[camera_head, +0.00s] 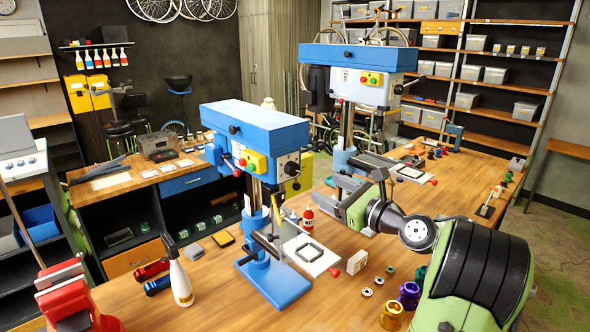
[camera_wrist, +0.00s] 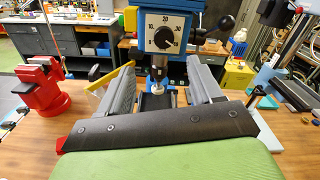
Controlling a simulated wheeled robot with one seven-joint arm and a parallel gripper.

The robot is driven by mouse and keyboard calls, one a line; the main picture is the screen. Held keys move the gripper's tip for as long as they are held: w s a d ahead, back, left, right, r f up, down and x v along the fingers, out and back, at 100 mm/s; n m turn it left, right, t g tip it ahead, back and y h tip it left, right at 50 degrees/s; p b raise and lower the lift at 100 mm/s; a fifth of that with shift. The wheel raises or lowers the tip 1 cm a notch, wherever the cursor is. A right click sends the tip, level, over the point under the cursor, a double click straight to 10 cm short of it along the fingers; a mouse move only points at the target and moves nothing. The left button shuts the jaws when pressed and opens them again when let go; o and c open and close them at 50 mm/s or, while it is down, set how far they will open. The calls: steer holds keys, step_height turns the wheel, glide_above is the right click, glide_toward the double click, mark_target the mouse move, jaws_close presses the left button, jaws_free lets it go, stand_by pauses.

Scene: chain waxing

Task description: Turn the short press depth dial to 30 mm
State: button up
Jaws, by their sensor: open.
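The short press (camera_head: 254,130) is the blue drill press at the front of the wooden bench, standing upright. Its depth dial (camera_head: 292,168) is a black round knob on a pale plate on the side facing my arm. In the wrist view the dial (camera_wrist: 165,38) shows face-on, with numbers around it; its pointer is too small to read surely. My gripper (camera_head: 346,190) is open, to the right of the press in the head view. In the wrist view its two grey fingers (camera_wrist: 161,68) spread apart, empty, below and short of the dial, not touching it.
A taller blue press (camera_head: 360,57) stands behind my gripper. A white plate (camera_head: 308,254) lies beside the short press. A white bottle (camera_head: 180,280), red vise (camera_head: 70,297) and coloured cups (camera_head: 409,293) stand on the bench. A black lever (camera_wrist: 200,36) sticks out right of the dial.

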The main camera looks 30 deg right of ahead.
mark_target(296, 170)
steer(key=w, duration=0.4)
steer(key=w+p, duration=0.1)
steer(key=w, duration=0.2)
steer(key=w+a+p, duration=0.1)
steer(key=w, duration=0.3)
steer(key=shift+w, duration=0.3)
steer(key=shift+w+d+f, duration=0.1)
steer(key=shift+w+f, duration=0.1)
steer(key=shift+w, duration=0.15)
steer(key=shift+s, duration=0.1)
steer(key=c, duration=1.1)
steer(key=shift+o, duration=0.2)
steer(key=shift+n, duration=0.3)
steer(key=n+b, duration=0.1)
steer(key=n, duration=0.4)
steer(key=shift+d+f, duration=0.1)
steer(key=n+b, duration=0.3)
steer(key=n, duration=0.3)
steer(key=shift+r, duration=0.2)
